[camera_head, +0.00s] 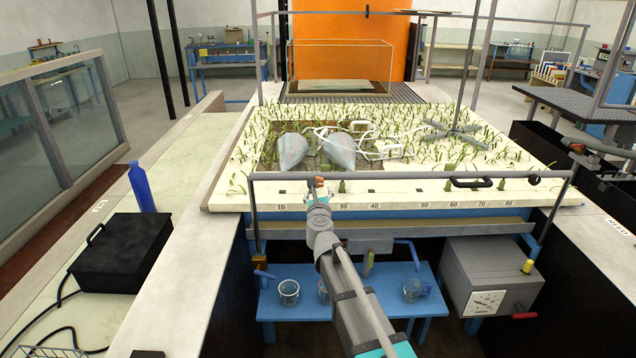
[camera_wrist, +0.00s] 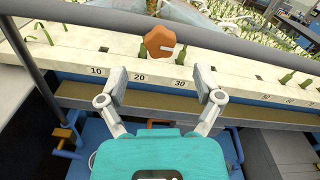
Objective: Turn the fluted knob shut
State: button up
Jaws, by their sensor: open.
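The fluted knob (camera_wrist: 160,43) is orange-brown with rounded lobes and a short pale mark on its face. In the wrist view it stands at the top middle, just above the numbered pale edge strip. My gripper (camera_wrist: 159,80) is open and empty, with one finger to each side below the knob in the picture. The fingers do not appear to touch it. In the head view my gripper (camera_head: 317,190) is at the front edge of the planted bed and largely hides the knob, so little of it shows there.
A grey rail (camera_head: 420,175) runs along the front of the planted bed (camera_head: 470,150), close to the knob. Below stands a blue bench (camera_head: 350,306) with glass mugs and a grey box with a dial (camera_head: 492,275). A blue bottle (camera_head: 141,188) and black case (camera_head: 120,252) stand left.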

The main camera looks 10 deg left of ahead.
aim_at(318, 181)
jog(key=shift+x, duration=3.4)
jog(key=c, duration=1.2)
jog(key=shift+o, duration=0.2)
